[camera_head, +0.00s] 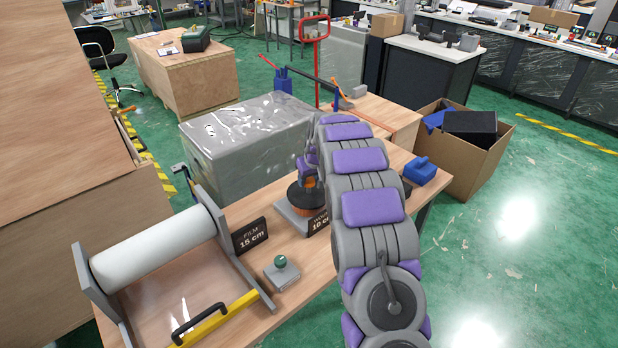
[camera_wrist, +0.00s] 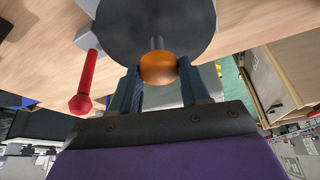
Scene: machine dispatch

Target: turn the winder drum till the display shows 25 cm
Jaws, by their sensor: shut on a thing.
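The winder drum (camera_head: 297,201) is a dark round disc on a grey base, on the wooden table left of my arm. In the wrist view the drum (camera_wrist: 155,25) fills the top middle, with an orange knob (camera_wrist: 158,68) on a short stem. My gripper (camera_wrist: 160,75) is shut on this orange knob, one finger at each side. In the head view my gripper (camera_head: 309,170) stands over the drum, partly hidden by my arm. The black display (camera_head: 319,221) beside the drum seems to read 10 cm; my arm covers its right part.
A white film roll (camera_head: 155,247) lies in a grey frame at left, with a yellow bar (camera_head: 215,318) and a sign (camera_head: 250,236) reading "FILM 15 cm". A green knob (camera_head: 280,262) sits on a grey plate. A wrapped block (camera_head: 245,140) stands behind. A red-handled part (camera_wrist: 83,90) is near the drum.

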